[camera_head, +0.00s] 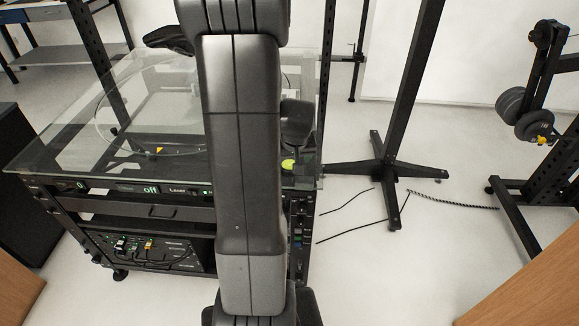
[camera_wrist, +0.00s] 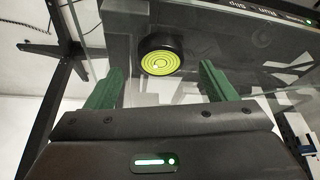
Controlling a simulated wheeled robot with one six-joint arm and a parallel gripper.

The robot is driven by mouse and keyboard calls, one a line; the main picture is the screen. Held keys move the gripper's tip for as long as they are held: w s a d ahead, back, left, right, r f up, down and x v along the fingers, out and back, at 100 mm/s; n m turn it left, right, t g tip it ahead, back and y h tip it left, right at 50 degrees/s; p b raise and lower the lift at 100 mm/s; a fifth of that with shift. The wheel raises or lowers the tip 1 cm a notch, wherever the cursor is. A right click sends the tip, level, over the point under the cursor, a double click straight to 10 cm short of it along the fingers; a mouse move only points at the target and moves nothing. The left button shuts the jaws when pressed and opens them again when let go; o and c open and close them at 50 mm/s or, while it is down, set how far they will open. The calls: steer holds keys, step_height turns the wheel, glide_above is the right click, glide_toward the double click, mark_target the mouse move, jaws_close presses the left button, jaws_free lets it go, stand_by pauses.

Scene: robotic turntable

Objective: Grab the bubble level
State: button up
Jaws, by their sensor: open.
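The bubble level is a small round disc with a yellow-green face and a black rim. In the wrist view the bubble level (camera_wrist: 160,62) sits on the glass top, ahead of and between the two green fingers of my gripper (camera_wrist: 161,85). The fingers are apart with nothing between them. In the head view the bubble level (camera_head: 288,164) shows near the front right corner of the glass, just right of my arm. My arm hides the middle of the glass, and my fingers cannot be made out there.
The glass top (camera_head: 70,135) covers a black rack with a control panel (camera_head: 150,188) along its front. A black stand (camera_head: 388,165) with spread feet is on the floor to the right. Thin cables (camera_head: 350,232) lie on the floor nearby.

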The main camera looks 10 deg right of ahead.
steer(key=shift+x, duration=1.45)
steer(key=c, duration=1.1)
steer(key=shift+r, duration=0.15)
